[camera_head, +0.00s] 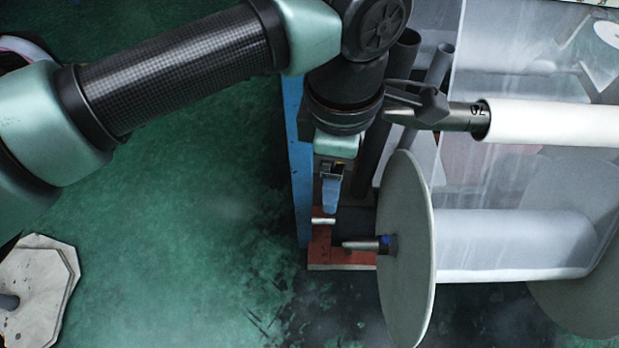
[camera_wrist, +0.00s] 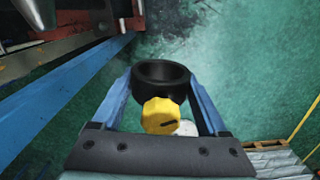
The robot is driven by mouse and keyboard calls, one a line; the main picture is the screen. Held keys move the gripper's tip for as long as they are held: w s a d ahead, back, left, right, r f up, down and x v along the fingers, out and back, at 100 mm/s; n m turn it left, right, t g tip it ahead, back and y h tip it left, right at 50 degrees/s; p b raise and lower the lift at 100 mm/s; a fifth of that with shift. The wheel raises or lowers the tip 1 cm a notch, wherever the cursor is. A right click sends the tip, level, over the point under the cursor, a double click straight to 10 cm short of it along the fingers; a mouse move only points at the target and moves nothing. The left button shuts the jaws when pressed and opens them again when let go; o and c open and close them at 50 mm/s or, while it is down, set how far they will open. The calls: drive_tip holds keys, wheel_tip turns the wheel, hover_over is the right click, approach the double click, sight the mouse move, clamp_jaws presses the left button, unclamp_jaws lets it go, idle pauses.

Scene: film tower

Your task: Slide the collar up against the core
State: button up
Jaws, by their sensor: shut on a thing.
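My gripper (camera_head: 330,196) points down in the head view, left of the film rolls. In the wrist view its blue fingers (camera_wrist: 162,76) are shut on the collar (camera_wrist: 165,72), a black ring with a yellow knob (camera_wrist: 160,115). The ring's open hole shows, and no shaft is seen through it. I cannot make out the collar in the head view. The white core (camera_head: 550,122) sits at the upper right on a grey marked shaft (camera_head: 455,117) whose end sticks out to the left. The gripper is lower and to the left of that shaft.
A big grey disc (camera_head: 405,260) and a film roll (camera_head: 510,243) lie below the core. A lower shaft stub (camera_head: 360,244) sticks out left of the disc. A blue frame beam (camera_wrist: 65,80) runs close beside my gripper. Green floor (camera_head: 200,200) is open on the left.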

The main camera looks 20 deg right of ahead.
sight(480, 108)
drive_tip(key=shift+s+d+r+n, duration=0.45)
drive_tip(key=shift+s+r+n, duration=0.2)
drive_tip(key=shift+r+n, duration=0.2)
drive_tip(key=shift+w+d+p, duration=1)
drive_tip(key=shift+w+d, duration=0.75)
drive_tip(key=shift+w, duration=2.95)
drive_tip(key=shift+s+d+f+b, duration=0.15)
drive_tip(key=shift+s+d, duration=0.35)
drive_tip(key=shift+d, duration=1.25)
drive_tip(key=shift+s+d+r+b, duration=0.1)
drive_tip(key=shift+s+d, duration=0.4)
drive_tip(key=shift+d, duration=1.2)
drive_tip(key=shift+s+d+f+b, duration=0.15)
drive_tip(key=shift+s+d, duration=0.35)
drive_tip(key=shift+d, duration=1.25)
drive_tip(key=shift+r, duration=0.1)
drive_tip(key=shift+s+d, duration=0.35)
drive_tip(key=shift+d, duration=0.75)
drive_tip(key=shift+s+d, duration=0.3)
drive_tip(key=shift+d, duration=0.75)
drive_tip(key=shift+s+d, duration=0.35)
drive_tip(key=shift+d, duration=0.75)
drive_tip(key=o, duration=1.6)
drive_tip(key=shift+d, duration=0.15)
drive_tip(key=shift+c, duration=0.2)
